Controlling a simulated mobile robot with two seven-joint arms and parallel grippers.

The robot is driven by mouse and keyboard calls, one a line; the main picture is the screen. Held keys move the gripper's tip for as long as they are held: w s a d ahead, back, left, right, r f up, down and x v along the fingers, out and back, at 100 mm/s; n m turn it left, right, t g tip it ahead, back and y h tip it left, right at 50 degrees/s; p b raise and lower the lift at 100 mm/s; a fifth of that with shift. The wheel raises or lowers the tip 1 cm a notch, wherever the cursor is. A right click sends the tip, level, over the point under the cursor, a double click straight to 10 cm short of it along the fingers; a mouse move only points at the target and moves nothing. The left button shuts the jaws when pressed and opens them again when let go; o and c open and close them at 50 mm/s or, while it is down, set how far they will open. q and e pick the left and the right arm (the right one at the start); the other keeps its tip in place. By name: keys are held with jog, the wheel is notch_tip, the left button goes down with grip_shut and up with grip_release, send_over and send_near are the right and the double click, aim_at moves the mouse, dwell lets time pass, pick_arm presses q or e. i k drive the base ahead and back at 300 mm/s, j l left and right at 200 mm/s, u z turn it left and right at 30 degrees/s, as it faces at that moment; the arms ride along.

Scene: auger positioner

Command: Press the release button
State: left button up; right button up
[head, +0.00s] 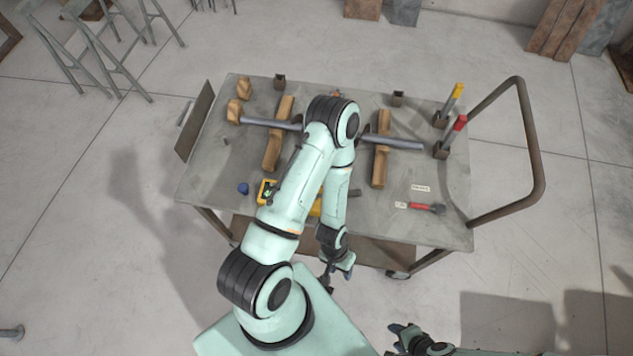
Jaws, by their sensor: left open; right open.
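A yellow device (264,194) with a green spot on it lies near the front left of the cart top, partly hidden by my arm. I cannot make out which part is the release button. A grey rod (395,142) rests across two wooden blocks; its middle is behind my arm. My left gripper (332,280) is open and empty, hanging past the cart's front edge, apart from the device. My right gripper (400,338) is open and empty at the bottom of the view, clear of the cart.
The metal cart (425,228) has a handle (525,110) on its right. A blue knob (243,188) lies left of the device. A red-handled tool (425,207) lies front right. Yellow and red handles (456,92) stand in holders at the right edge. My arm covers the middle.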

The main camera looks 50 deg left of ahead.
aim_at(243, 187)
jog(key=u, duration=1.5)
jog(key=k+j+u, duration=0.1)
jog(key=u, duration=0.3)
jog(key=j+u, duration=0.45)
jog(key=k+l, duration=0.05)
jog(key=l, duration=0.05)
